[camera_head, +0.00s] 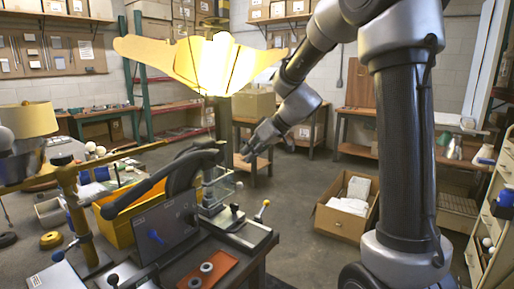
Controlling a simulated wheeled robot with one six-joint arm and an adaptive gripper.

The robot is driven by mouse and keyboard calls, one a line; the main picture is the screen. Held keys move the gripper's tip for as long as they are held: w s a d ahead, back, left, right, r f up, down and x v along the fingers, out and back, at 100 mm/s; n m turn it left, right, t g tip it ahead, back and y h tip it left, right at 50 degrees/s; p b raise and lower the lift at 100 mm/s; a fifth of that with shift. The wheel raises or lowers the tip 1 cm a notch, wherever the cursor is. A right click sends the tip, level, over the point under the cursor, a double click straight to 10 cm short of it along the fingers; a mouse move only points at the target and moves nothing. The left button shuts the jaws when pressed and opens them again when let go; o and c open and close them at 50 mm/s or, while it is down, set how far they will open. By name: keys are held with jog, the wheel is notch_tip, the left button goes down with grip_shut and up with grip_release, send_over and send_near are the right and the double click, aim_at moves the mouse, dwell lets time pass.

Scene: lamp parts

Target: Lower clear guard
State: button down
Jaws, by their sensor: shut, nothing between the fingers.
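The clear guard (221,190) looks like a small transparent box or panel with thin edges. It stands over a dark machine base (238,236) at the right end of the workbench. I cannot tell its exact tilt. My gripper (244,155) is shut and empty. In the picture it is above and to the right of the guard, and seems apart from it. A lever with a yellow knob (266,203) rises from the base, and a dark knob (235,208) is beside it.
A lit cream lampshade (205,62) hangs above the bench. A black curved arm (165,178) and a dark screen (162,230) stand left of the guard. An orange tray (214,270) with rings lies in front. A cardboard box (345,205) is on the floor, with open floor around it.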

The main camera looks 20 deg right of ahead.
aim_at(242, 185)
jog(key=f, duration=0.1)
jog(key=w+a+f, duration=0.1)
jog(key=f, duration=0.1)
jog(key=a+f, duration=0.1)
jog(key=f, duration=0.1)
jog(key=shift+w+a+f, duration=0.1)
jog(key=shift+w, duration=0.05)
jog(key=shift+a+f, duration=0.1)
jog(key=shift+f, duration=0.55)
jog(key=shift+s+f, duration=0.2)
jog(key=shift+f, duration=2.45)
